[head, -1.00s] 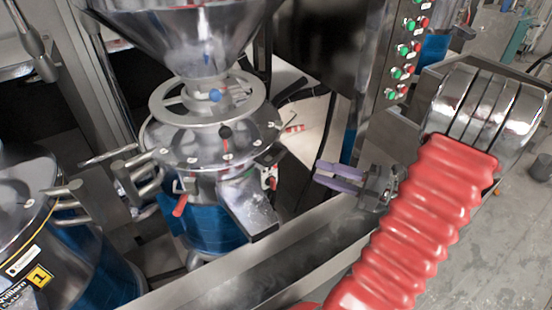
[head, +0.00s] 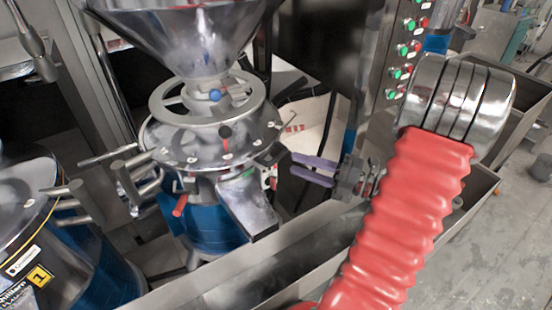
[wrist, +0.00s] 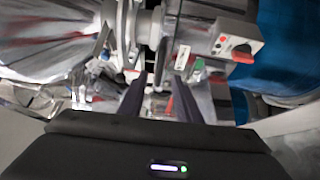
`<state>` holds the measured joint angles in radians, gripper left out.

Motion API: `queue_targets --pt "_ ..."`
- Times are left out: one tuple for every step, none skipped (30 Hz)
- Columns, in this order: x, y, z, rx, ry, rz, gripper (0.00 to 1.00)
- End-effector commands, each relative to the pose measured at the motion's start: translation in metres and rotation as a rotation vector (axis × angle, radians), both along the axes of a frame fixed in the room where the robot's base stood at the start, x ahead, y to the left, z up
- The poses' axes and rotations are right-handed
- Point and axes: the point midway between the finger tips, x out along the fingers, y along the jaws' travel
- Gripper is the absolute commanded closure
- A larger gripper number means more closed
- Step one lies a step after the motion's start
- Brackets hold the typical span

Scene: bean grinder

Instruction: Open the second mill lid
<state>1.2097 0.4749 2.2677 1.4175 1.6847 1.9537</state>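The middle mill has a steel funnel hopper (head: 185,35), a handwheel (head: 165,95) and a round metal lid or cover (head: 190,148) over a blue lower body (head: 195,220). A small black-knobbed lever (head: 225,132) stands on the cover, and a red handle (head: 180,205) hangs below it. The cover appears closed. My gripper (head: 294,165) is right of the cover, its purple fingers pointing left at its edge, close to it; contact cannot be told. The fingers are apart, with nothing seen held. In the wrist view they (wrist: 160,90) point toward blurred metal fittings.
Another mill with a yellow "1" label (head: 40,277) stands at left. A metal chute (head: 248,208) juts from the middle mill, close to my gripper. A steel trough edge (head: 270,262) runs below. A button panel (head: 405,50) rises behind my arm. The wrist view shows a red-knobbed box (wrist: 235,45).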

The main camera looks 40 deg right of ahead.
Motion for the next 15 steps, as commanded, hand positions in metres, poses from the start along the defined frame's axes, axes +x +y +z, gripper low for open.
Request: queue_targets --pt "0.006 0.004 0.001 0.0 -0.001 0.002 0.69" --pt "0.009 0.007 0.001 0.0 -0.001 0.003 0.69" --pt "0.013 0.01 0.001 0.001 0.0 0.004 0.69" --pt "0.017 0.011 0.001 0.001 0.0 0.003 0.69" --pt "0.02 0.013 0.001 0.001 0.0 0.002 0.69" --pt "0.024 0.016 0.001 0.0 0.0 0.003 0.69" --pt "0.027 0.018 0.001 0.0 0.0 0.003 0.69" --pt "0.031 0.02 0.002 0.0 0.0 0.002 0.69" --pt "0.035 0.022 0.002 0.0 0.0 0.003 0.69" --pt "0.038 0.024 0.002 0.0 -0.001 0.003 0.69" --pt "0.041 0.026 0.003 0.0 -0.001 0.002 0.69" --pt "0.045 0.028 0.003 0.0 0.0 0.003 0.69" --pt "0.048 0.03 0.003 0.0 0.0 0.003 0.69" --pt "0.05 0.031 0.003 0.0 0.0 0.002 0.69" --pt "0.054 0.033 0.003 0.0 0.0 0.001 0.69"
